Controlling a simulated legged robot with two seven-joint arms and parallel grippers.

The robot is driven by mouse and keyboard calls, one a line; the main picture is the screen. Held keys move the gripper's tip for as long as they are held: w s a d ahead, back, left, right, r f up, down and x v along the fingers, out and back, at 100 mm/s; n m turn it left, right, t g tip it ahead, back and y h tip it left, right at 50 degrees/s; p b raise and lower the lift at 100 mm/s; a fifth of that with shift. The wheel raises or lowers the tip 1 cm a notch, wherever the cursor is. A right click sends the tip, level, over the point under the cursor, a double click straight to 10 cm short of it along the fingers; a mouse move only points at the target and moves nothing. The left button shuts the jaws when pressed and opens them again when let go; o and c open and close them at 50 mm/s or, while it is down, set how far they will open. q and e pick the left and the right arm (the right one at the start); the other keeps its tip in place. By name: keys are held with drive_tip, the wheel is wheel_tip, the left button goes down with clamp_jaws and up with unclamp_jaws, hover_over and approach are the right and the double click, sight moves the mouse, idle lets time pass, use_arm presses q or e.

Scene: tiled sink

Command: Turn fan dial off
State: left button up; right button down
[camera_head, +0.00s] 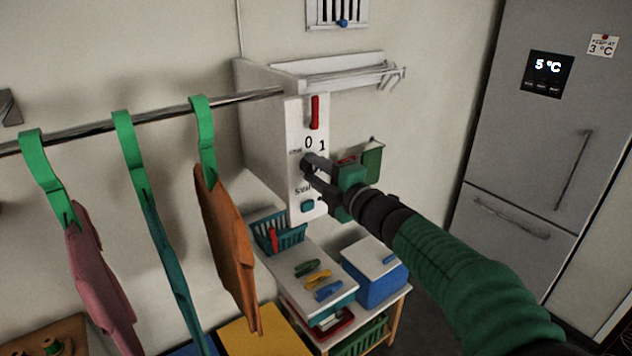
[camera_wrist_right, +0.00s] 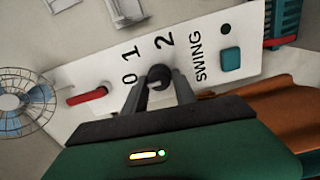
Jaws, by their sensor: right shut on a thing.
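The fan dial (camera_wrist_right: 158,77) is a dark round knob on a white control panel (camera_head: 296,110) with the marks 0, 1, 2 and SWING. My right gripper (camera_head: 308,165) reaches the panel from the right in the head view and is shut on the dial. In the right wrist view my right gripper (camera_wrist_right: 158,90) has one finger on each side of the dial. The dial is mostly hidden by the fingers in the head view. A red lever (camera_head: 315,112) sits above the numbers, and a teal button (camera_head: 308,206) sits below. My left gripper is not in view.
A metal rail (camera_head: 150,115) with clothes on green hangers runs left of the panel. A low shelf (camera_head: 345,283) with baskets and coloured pegs stands below. A fan (camera_wrist_right: 25,100) shows in the right wrist view. A grey fridge (camera_head: 530,130) stands at the right.

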drive_tip(key=shift+n+b, duration=0.3)
drive_tip(key=shift+n, duration=0.1)
drive_tip(key=c, duration=1.4)
unclamp_jaws()
drive_tip(key=o, duration=0.4)
drive_tip(key=shift+w+a+f, duration=0.1)
drive_tip(key=shift+w+a, duration=0.05)
drive_tip(key=b+v, duration=0.3)
drive_tip(key=v, duration=1.3)
drive_tip(key=shift+s+d, duration=0.25)
drive_tip(key=shift+s, duration=0.1)
